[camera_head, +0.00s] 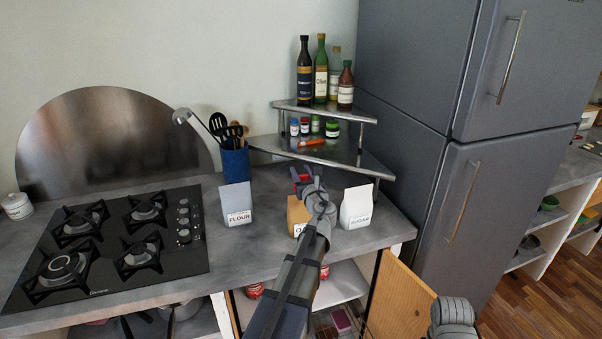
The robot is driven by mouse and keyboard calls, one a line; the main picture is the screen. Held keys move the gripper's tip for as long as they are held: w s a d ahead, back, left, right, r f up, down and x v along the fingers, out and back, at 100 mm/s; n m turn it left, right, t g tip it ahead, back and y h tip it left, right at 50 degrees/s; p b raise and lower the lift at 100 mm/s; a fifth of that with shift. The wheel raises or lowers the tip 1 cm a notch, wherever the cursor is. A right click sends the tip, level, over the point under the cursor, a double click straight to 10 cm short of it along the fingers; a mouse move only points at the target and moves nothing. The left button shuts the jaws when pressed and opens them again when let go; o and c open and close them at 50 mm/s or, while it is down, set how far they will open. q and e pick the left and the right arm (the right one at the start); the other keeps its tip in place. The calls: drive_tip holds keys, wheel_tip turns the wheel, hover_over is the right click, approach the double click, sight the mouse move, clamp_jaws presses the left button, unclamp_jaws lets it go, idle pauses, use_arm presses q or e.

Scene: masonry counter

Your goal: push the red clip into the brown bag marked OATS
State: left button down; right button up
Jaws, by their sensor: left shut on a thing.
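The brown bag marked OATS (293,213) stands on the grey counter between the flour and sugar bags. My left arm covers much of it, and only the start of its label shows. My left gripper (302,176) is above the bag's top, shut on the small red clip (300,178). The clip is mostly hidden by the gripper, and I cannot tell whether it touches the bag.
The grey flour bag (236,202) stands left and the white sugar bag (357,206) right. A blue utensil holder (235,166) and corner shelf (274,146) with bottles stand behind. A black hob (110,247) is left; a wooden door (398,300) hangs open below.

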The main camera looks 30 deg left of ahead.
use_arm(q)
drive_tip(key=shift+f+b, duration=1.65)
drive_tip(key=shift+f, duration=0.05)
drive_tip(key=shift+c, duration=1.9)
unclamp_jaws()
drive_tip(key=shift+s, duration=0.1)
drive_tip(key=v, duration=0.7)
drive_tip(key=shift+s+d, duration=0.15)
drive_tip(key=shift+d, duration=0.15)
drive_tip(key=shift+r, duration=0.1)
